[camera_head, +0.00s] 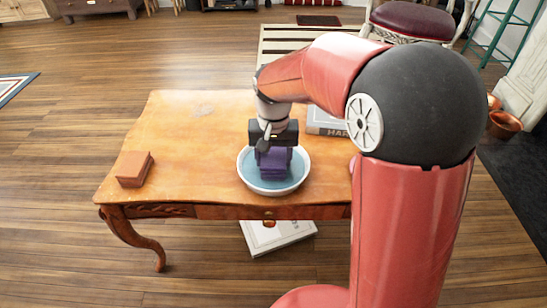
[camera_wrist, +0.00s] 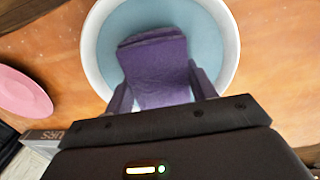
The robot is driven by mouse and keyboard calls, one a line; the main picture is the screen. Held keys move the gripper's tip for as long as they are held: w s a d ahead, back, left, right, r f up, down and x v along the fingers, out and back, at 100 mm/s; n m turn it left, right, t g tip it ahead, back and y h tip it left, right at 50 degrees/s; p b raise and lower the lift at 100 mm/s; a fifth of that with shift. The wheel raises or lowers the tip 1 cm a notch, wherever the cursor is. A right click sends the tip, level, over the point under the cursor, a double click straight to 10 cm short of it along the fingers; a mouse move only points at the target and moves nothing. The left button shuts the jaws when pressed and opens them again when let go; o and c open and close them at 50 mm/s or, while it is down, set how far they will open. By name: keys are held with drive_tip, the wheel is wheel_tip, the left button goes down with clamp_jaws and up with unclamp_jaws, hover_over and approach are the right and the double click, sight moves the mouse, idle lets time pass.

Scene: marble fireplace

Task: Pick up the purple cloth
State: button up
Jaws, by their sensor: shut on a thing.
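The purple cloth (camera_head: 273,168) is a folded block in the white bowl with a blue inside (camera_head: 243,178) on the wooden table. In the wrist view the cloth (camera_wrist: 158,75) lies between the two fingers, over the bowl's blue inside (camera_wrist: 205,50). My gripper (camera_head: 273,157) comes down from above and is shut on the cloth; it also shows in the wrist view (camera_wrist: 158,92). The cloth's lower side is hidden, so I cannot tell whether it touches the bowl's bottom.
A brown-red block (camera_head: 134,169) sits at the table's left end. A grey book (camera_head: 325,122) lies behind the bowl, partly behind my arm. A pink plate (camera_wrist: 22,90) is beside the bowl in the wrist view. The table's left half (camera_head: 190,150) is mostly clear.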

sight(273, 155)
wheel_tip(273, 155, up, 20)
drive_tip(key=p, duration=0.3)
drive_tip(key=shift+f, duration=0.15)
drive_tip(key=o, duration=0.4)
drive_tip(key=c, duration=0.3)
